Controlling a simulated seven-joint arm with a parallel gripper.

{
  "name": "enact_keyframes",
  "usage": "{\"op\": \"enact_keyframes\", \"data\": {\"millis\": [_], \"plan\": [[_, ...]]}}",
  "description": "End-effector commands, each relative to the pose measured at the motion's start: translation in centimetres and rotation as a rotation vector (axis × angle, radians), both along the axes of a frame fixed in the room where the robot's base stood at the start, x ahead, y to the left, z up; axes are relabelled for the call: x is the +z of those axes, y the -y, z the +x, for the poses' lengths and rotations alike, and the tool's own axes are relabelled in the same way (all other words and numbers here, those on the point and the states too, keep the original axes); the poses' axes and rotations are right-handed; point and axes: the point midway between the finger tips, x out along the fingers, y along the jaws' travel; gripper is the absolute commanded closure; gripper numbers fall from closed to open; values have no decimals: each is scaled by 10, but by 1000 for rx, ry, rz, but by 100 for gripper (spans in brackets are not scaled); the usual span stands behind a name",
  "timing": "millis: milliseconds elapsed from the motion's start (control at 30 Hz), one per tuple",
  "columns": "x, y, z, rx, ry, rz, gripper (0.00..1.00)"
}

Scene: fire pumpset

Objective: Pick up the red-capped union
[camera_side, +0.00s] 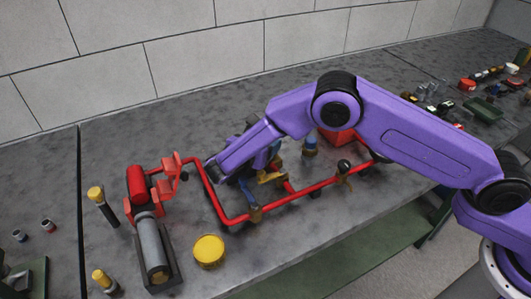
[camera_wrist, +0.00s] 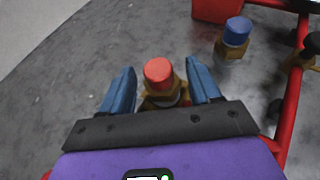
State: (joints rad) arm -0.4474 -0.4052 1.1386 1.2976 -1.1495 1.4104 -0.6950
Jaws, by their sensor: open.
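The red-capped union (camera_wrist: 159,73) stands upright in the wrist view, with a red cap on a brass body. My gripper (camera_wrist: 162,85) is open, with one blue finger on each side of the union and a visible gap at each side of the cap. The lower part of the union is hidden by my gripper's dark front edge. In the side view my gripper is low over the bench inside the red pipe frame, and I cannot make out the red-capped union there.
A blue-capped union (camera_wrist: 236,34) stands to the right, also visible in the side view (camera_side: 310,147). A red pipe frame (camera_side: 222,196) surrounds the work area, with a red box (camera_side: 337,137) behind. A red and grey pump (camera_side: 150,240) and a yellow disc (camera_side: 209,250) are at left.

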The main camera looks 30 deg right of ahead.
Motion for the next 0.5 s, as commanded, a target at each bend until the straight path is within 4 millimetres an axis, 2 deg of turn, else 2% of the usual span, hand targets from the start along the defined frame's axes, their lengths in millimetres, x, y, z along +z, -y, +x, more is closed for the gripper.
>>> {"op": "enact_keyframes", "data": {"millis": [233, 500], "plan": [[-13, 26, 20, -2, 1, -1, 38], [-14, 28, 22, -1, 0, -1, 38]]}}
